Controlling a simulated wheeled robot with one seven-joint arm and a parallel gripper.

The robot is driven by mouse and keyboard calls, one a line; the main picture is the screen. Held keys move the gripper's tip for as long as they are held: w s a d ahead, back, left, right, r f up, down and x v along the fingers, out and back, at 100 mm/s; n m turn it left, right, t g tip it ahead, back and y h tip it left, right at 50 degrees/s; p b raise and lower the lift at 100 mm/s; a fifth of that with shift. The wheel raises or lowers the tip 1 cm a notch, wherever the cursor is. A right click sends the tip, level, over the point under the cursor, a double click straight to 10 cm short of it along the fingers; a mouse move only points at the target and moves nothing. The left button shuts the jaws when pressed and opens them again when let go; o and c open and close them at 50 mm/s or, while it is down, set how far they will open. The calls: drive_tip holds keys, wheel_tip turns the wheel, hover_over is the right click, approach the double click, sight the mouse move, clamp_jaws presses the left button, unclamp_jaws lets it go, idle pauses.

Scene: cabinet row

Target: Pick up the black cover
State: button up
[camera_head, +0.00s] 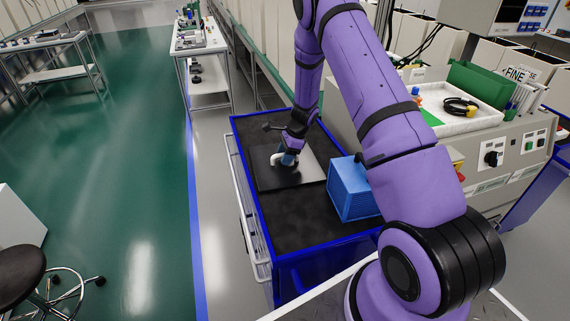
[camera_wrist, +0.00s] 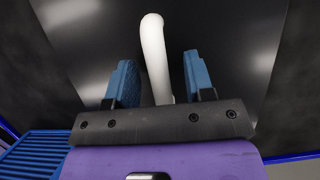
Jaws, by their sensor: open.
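The black cover (camera_head: 265,176) is a flat dark sheet lying on top of the blue cart (camera_head: 315,242). A white curved handle stands up from it. In the wrist view the shiny cover (camera_wrist: 240,50) fills most of the picture, and the white handle (camera_wrist: 155,55) stands between my fingers. My gripper (camera_head: 287,157) is just above the cover at the handle. In the wrist view my gripper (camera_wrist: 160,80) is open, with one blue finger on each side of the handle and gaps on both sides. The lower end of the handle is hidden by my gripper.
A blue ribbed box (camera_head: 350,190) stands on the cart just right of the cover. A grey machine bench with a white tray (camera_head: 455,110) is to the right. The cart's dark top (camera_head: 300,225) is clear in front of the cover.

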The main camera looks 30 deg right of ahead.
drive_tip(key=shift+r, duration=0.1)
clamp_jaws()
